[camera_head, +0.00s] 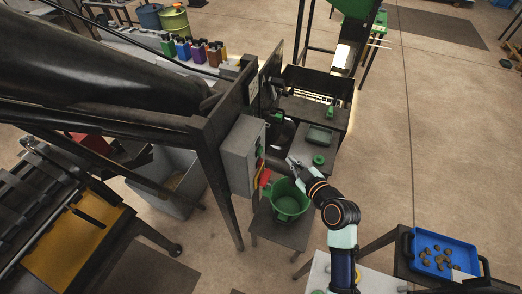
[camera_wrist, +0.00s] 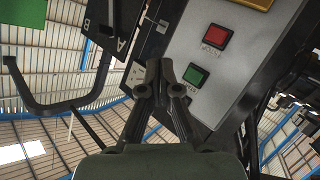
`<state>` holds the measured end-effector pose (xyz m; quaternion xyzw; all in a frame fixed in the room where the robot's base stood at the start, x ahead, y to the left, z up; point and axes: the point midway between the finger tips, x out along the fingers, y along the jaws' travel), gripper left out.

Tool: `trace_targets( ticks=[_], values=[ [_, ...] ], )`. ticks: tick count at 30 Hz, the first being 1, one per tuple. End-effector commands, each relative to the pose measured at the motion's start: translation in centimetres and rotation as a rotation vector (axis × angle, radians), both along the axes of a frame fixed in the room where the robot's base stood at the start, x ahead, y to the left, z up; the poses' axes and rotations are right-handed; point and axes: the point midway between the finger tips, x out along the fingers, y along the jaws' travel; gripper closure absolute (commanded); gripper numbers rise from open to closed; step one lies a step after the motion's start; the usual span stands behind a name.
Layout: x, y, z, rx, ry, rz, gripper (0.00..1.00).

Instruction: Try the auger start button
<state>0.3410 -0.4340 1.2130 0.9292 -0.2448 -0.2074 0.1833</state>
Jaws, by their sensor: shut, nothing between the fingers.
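The grey control box (camera_head: 238,160) is mounted on the press frame, and its front panel (camera_wrist: 247,50) fills the upper right of the wrist view. A green square button (camera_wrist: 195,75), probably the auger start button, sits on the panel below a red square button (camera_wrist: 217,36). In the head view my gripper (camera_head: 291,162) is beside the box, above the green bucket.
The green bucket (camera_head: 288,203) stands on a small stand below my gripper. A dark bent handle (camera_wrist: 75,105) shows left in the wrist view. A blue tray (camera_head: 443,255) with brown pieces is at right; open floor lies beyond.

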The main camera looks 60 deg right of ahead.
Motion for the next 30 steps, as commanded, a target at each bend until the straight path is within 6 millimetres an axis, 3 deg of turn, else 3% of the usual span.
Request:
trace_targets(
  ticks=[6,13,30],
  values=[
    [3.4,0.6,0.3,0.001,0.0,0.003,1.0],
    [5.9,1.0,0.1,0.001,0.0,0.002,1.0],
    [6.7,1.1,0.0,0.001,-0.001,0.0,1.0]
  ],
)
